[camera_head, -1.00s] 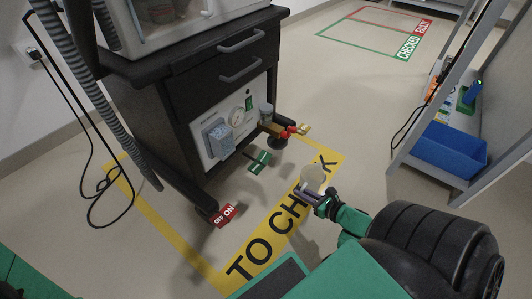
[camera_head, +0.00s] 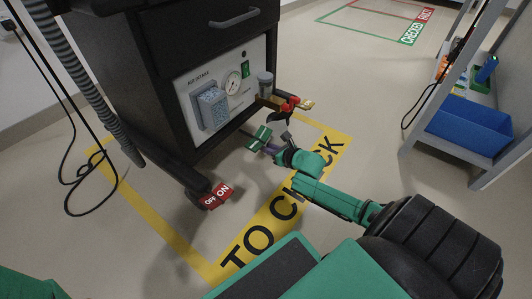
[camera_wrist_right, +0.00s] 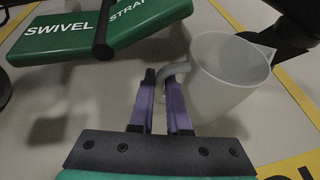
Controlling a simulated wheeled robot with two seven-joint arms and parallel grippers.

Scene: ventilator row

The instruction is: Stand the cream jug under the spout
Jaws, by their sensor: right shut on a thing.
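The cream jug (camera_wrist_right: 225,82) stands out at the right of the right wrist view, pale and open-topped, with its lip toward the right. My right gripper (camera_wrist_right: 163,80) is shut on its handle, which lies between the purple fingers. In the head view my right gripper (camera_head: 277,147) is low at the front of the cart, beside a green pedal, and the jug is mostly hidden there. A tap with a red handle (camera_head: 289,102) juts from the cart's lower right, above and beyond the gripper. Its outlet over the jug cannot be made out. My left gripper is out of view.
The green SWIVEL pedal (camera_wrist_right: 75,28) is close to the fingers on the left. A red ON/OFF pedal (camera_head: 217,195) sits at the cart's near wheel. A hose (camera_head: 85,75) hangs at left. A shelf with a blue bin (camera_head: 470,125) stands at right; floor between is clear.

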